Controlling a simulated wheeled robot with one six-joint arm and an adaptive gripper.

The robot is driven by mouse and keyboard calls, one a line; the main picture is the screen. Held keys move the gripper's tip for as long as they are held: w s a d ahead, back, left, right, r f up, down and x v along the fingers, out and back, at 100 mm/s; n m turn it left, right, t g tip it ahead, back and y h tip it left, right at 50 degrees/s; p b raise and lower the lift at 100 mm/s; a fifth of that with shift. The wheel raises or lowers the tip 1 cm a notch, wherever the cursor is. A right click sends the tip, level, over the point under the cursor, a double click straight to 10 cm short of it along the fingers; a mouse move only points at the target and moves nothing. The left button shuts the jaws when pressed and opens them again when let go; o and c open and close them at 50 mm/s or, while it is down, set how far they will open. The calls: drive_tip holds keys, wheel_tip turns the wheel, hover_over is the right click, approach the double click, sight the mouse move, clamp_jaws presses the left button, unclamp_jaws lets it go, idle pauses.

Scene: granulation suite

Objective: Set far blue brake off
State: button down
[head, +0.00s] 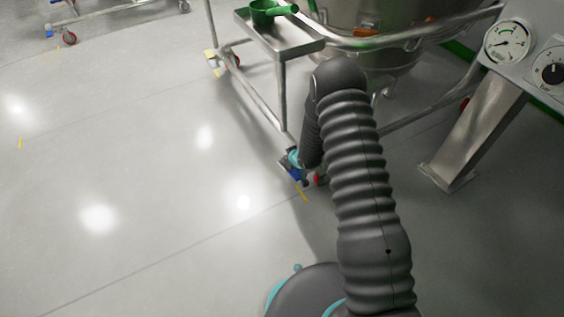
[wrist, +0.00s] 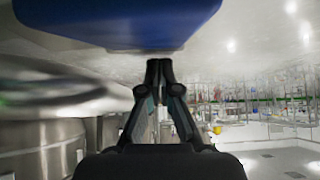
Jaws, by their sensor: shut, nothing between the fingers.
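A blue brake pedal (head: 297,174) sits low at a caster of the steel frame, beside my arm in the head view. In the wrist view a large blue pedal (wrist: 125,24) fills the upper left, very close to the camera. My gripper (wrist: 158,66) is shut and empty, its fingertips at the lower edge of the blue pedal. I cannot tell whether they touch it. In the head view my gripper (head: 291,158) is small and partly hidden behind my arm, right by the blue pedal.
The steel frame (head: 283,85) carries a tray with a green scoop (head: 264,12) and stands by a large vessel (head: 375,18). A gauge panel (head: 508,42) stands right. Floor at left is clear.

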drive_tip(key=shift+w+a+f, duration=0.1)
drive_tip(key=shift+a, duration=0.05)
idle(0.5)
drive_tip(key=r, duration=0.1)
drive_tip(key=r+p, duration=0.1)
drive_tip(key=r, duration=0.1)
drive_tip(key=w+r+p, duration=0.1)
drive_tip(key=shift+a+r, duration=0.25)
drive_tip(key=shift+r, duration=0.05)
drive_tip(key=w+r+v, duration=0.1)
drive_tip(key=v, duration=0.8)
drive_tip(key=shift+a+p, duration=0.25)
drive_tip(key=shift+p, duration=0.2)
